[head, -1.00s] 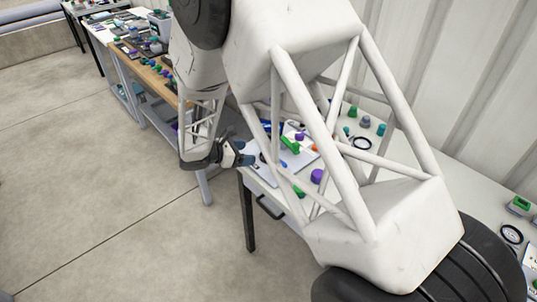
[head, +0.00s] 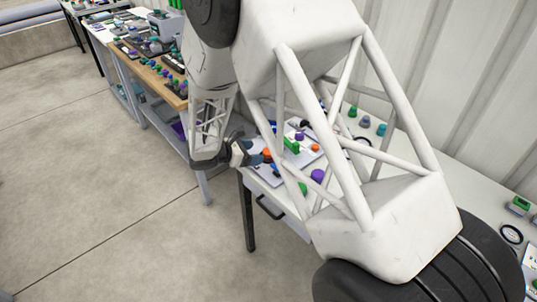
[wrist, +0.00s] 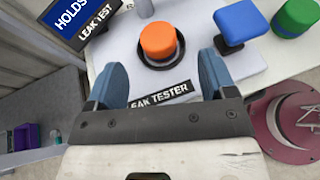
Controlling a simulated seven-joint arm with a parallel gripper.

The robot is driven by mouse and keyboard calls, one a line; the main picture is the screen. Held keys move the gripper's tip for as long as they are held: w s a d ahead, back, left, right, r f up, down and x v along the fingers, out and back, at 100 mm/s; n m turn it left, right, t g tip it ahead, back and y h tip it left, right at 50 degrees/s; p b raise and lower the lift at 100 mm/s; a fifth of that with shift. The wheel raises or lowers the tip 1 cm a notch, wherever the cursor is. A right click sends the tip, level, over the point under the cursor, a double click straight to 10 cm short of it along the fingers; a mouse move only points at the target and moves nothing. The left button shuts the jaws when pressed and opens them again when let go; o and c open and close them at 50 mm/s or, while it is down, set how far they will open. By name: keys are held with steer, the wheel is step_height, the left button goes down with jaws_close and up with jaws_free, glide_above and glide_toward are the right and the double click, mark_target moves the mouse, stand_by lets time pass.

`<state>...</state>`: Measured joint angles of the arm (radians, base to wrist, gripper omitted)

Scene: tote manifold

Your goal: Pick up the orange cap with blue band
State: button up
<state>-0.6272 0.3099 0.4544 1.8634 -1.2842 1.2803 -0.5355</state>
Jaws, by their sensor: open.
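The orange cap (wrist: 158,41) stands upright in a black ring on a pale plate labelled "LEAK TESTER" (wrist: 185,88) in the wrist view. My gripper (wrist: 163,72) is open, with one blue finger on each side of the picture, and nothing is between the fingers. The cap lies just beyond the fingertips, roughly centred between them. In the head view, my gripper (head: 257,158) is at the table's near left edge, close beside an orange cap (head: 267,153); my arm hides part of the table.
A blue block-topped part (wrist: 240,24) and a green cap with a blue base (wrist: 296,18) stand to the right of the cap. A dark "HOLDS LEAK TEST" sign (wrist: 80,20) is at upper left. A round maroon plate (wrist: 290,125) is at lower right.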

mark_target(266, 151)
steer(key=shift+x, duration=2.4)
steer(key=shift+w+r, duration=0.1)
steer(key=shift+w, duration=0.05)
steer(key=c, duration=1)
steer(key=shift+r, duration=0.2)
step_height(266, 151, up, 10)
steer(key=shift+f, duration=0.2)
steer(key=shift+w+d, duration=0.1)
